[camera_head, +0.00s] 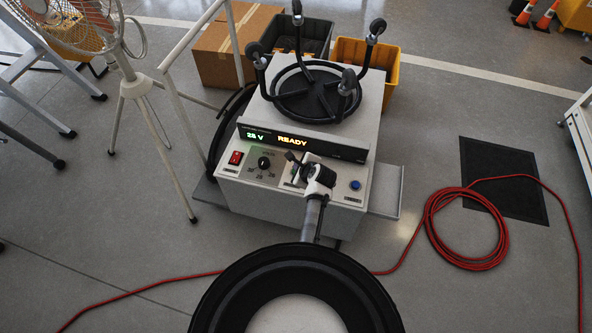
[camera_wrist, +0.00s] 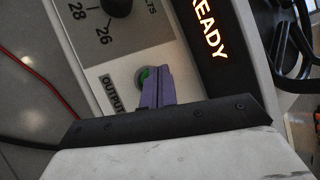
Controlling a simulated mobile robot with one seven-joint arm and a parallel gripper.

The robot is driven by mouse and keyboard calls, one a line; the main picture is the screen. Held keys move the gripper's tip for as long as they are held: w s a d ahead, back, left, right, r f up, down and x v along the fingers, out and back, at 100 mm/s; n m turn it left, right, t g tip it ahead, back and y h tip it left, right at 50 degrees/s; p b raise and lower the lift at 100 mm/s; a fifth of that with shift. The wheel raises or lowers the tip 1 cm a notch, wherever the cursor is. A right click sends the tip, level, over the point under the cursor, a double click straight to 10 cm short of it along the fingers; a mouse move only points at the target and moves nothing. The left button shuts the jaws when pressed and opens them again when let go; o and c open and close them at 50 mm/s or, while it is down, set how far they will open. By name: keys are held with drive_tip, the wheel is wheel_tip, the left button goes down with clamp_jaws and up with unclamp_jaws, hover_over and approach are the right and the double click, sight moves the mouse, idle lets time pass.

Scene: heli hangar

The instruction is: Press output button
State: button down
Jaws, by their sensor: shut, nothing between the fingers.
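A grey power unit (camera_head: 300,208) has a sloped control panel. Its display (camera_head: 290,141) reads "28 V" in green and "READY" in amber. In the wrist view, a round green button (camera_wrist: 142,76) with a pale rim sits beside the label "OUTPUT" (camera_wrist: 111,93). My gripper (camera_wrist: 157,72) is shut and empty, its fingertips covering part of the button; I cannot tell whether they touch it. In the head view, my gripper (camera_head: 294,160) is over the panel, right of the knob, and largely hides the output button.
The panel also has a red rocker switch (camera_head: 235,158), a black voltage knob (camera_head: 264,163) and a blue button (camera_head: 355,185). A fan stand (camera_head: 135,88) is at left; a red cable (camera_head: 432,215) lies coiled at right.

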drive_tip(key=shift+f, duration=0.3)
drive_tip(key=shift+f, duration=0.45)
idle(0.5)
idle(0.3)
drive_tip(key=shift+r+p, duration=0.85)
wheel_tip(320, 180, up, 5)
drive_tip(key=p, duration=0.5)
drive_tip(key=shift+r, duration=0.1)
idle(0.6)
